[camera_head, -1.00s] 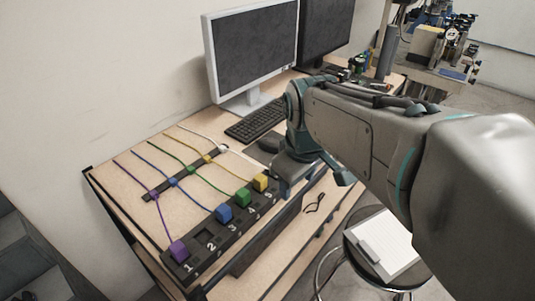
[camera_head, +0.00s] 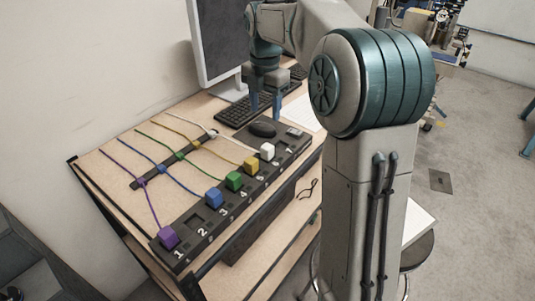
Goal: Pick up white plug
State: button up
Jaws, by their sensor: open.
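The white plug (camera_head: 267,151) sits upright in the black numbered strip (camera_head: 205,244), near the number 6, to the right of the yellow plug (camera_head: 250,165). A white cable (camera_head: 193,125) runs across the table toward the strip's right part. My gripper (camera_head: 265,104) is open and empty, with its blue-green fingers pointing down. It appears above and behind the white plug in the picture, over the keyboard area, apart from the plug.
Purple (camera_head: 168,237), blue (camera_head: 213,197) and green (camera_head: 234,181) plugs stand in the same strip. A black mouse (camera_head: 262,129), a keyboard (camera_head: 238,112) and a monitor (camera_head: 216,45) are close to my gripper. A stool (camera_head: 417,248) stands at the right.

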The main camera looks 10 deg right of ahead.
send_over(267, 146)
jog(key=f, duration=0.8)
jog(key=shift+a, duration=0.25)
jog(key=shift+d+f+p, duration=0.15)
jog(key=shift+f+p, duration=0.1)
jog(key=shift+f, duration=1.2)
jog(key=shift+d+f+p, duration=0.1)
jog(key=shift+f+p, duration=0.1)
jog(key=shift+f, duration=1.2)
jog(key=c, duration=1.1)
